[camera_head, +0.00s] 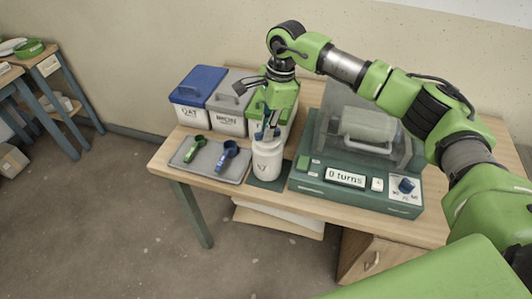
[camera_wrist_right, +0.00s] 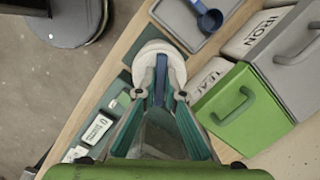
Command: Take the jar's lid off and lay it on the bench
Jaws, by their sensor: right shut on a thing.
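The white jar (camera_head: 266,165) stands upright on a small dark green mat (camera_head: 270,183) near the bench's front edge. Its pale lid (camera_head: 268,145) is at the jar's top, and I see no clear gap between them. In the right wrist view the round white top (camera_wrist_right: 175,66) lies between and just beyond my fingertips. My right gripper (camera_head: 267,134) points down from above and is shut on the lid; it also shows in the wrist view (camera_wrist_right: 159,94). A narrow blue part crosses the white top there. The fingers hide some of the lid. My left gripper is out of view.
A grey tray (camera_head: 184,164) with a green scoop (camera_head: 194,148) and a blue scoop (camera_head: 227,154) lies left of the jar. Lidded buckets (camera_head: 195,90) stand behind. A machine reading "0 turns" (camera_head: 346,177) stands close on the right. Little bare bench (camera_head: 164,158) shows.

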